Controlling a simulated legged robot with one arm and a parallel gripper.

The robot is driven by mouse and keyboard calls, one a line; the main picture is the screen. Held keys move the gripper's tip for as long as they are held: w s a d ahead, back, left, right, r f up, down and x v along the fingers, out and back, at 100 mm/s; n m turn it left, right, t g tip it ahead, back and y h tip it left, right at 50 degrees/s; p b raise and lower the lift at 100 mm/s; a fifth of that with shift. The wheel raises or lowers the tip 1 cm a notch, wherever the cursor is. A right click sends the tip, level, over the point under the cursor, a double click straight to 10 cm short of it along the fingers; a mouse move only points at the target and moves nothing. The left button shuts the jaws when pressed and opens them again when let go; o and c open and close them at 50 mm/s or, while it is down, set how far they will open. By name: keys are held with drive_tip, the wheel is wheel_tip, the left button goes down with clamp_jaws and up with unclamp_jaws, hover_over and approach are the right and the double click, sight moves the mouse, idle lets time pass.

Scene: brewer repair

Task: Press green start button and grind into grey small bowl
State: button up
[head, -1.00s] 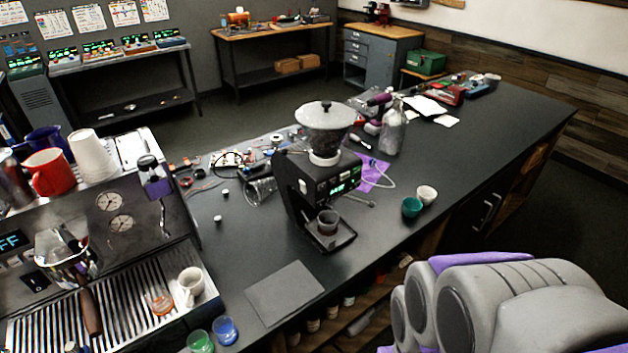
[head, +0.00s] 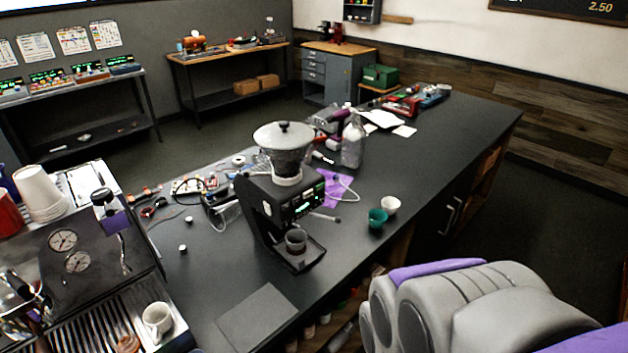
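The black grinder (head: 272,210) stands on the dark counter, with a lidded, bowl-shaped hopper (head: 284,146) on top. Its front panel (head: 306,202) shows small green lights; I cannot make out which one is the start button. A small grey bowl (head: 296,241) sits on the grinder's tray under the outlet. I cannot see what is inside it. My gripper is not in view. Only grey and purple parts of my own body show at the lower right.
A green cup (head: 377,218) and a white cup (head: 391,204) stand right of the grinder. A grey mat (head: 258,317) lies in front of it. An espresso machine (head: 85,260) fills the left. Tools, a clear bottle (head: 353,148) and papers lie behind; the counter's right part is bare.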

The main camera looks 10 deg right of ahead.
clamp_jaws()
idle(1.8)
